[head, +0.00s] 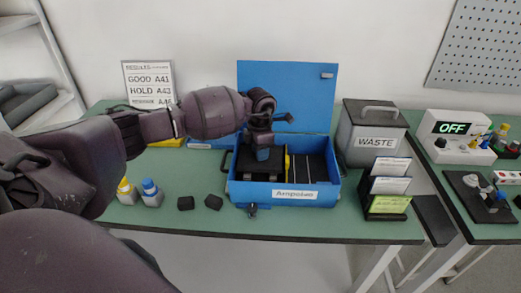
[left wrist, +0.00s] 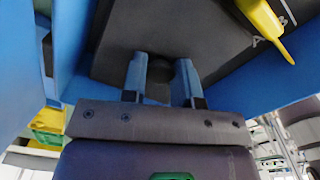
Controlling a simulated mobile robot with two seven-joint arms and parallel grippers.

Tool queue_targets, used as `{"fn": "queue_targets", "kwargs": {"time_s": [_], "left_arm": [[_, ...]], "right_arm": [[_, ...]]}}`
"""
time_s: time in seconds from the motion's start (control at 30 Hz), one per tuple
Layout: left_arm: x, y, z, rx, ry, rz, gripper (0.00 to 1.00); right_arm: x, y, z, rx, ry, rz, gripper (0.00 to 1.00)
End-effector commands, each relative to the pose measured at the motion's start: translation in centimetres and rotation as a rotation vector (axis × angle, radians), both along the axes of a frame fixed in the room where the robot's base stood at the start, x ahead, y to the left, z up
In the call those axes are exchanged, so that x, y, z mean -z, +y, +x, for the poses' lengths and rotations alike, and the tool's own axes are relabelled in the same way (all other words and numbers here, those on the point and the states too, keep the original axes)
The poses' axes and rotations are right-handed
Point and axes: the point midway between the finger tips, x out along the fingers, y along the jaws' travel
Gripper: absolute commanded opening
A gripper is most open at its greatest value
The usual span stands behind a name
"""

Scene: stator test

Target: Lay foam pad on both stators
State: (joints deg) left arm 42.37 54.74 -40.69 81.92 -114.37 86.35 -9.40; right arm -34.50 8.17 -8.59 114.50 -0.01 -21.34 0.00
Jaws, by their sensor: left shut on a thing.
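A blue open box (head: 290,195) labelled "Ampolab" stands on the green bench with its lid raised behind it. My left gripper (head: 262,154) reaches down into its left part. A dark slab (head: 256,168), apparently the foam pad, lies under the gripper inside the box. In the left wrist view the slab (left wrist: 120,50) fills the space beyond the fingers. The left gripper (left wrist: 160,78) is shut on a small dark grip, apparently part of the pad. No stator can be made out; anything under the slab is hidden. My right gripper is not in view.
The box's right part has dark slots (head: 310,168) beside a yellow strip (head: 287,165). A grey WASTE bin (head: 372,130) and a card holder (head: 388,190) stand to the right.

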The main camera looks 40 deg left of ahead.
Motion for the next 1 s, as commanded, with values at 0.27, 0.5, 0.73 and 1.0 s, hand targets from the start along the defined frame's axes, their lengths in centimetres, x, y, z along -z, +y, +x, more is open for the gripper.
{"fn": "queue_targets", "kwargs": {"time_s": [0.27,0.5,0.73,1.0], "left_arm": [[-0.1,0.0,0.0,0.0,-0.001,0.001,0.54],[-0.1,0.0,0.0,0.0,-0.001,0.001,0.58],[-1.0,0.0,0.1,0.0,-0.003,0.0,0.58],[-5.9,0.1,0.1,0.0,-0.005,0.002,0.58]], "right_arm": [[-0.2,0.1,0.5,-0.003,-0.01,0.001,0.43],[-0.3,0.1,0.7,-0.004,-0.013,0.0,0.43],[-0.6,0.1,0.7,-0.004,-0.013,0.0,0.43],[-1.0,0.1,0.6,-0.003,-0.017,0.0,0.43]]}}
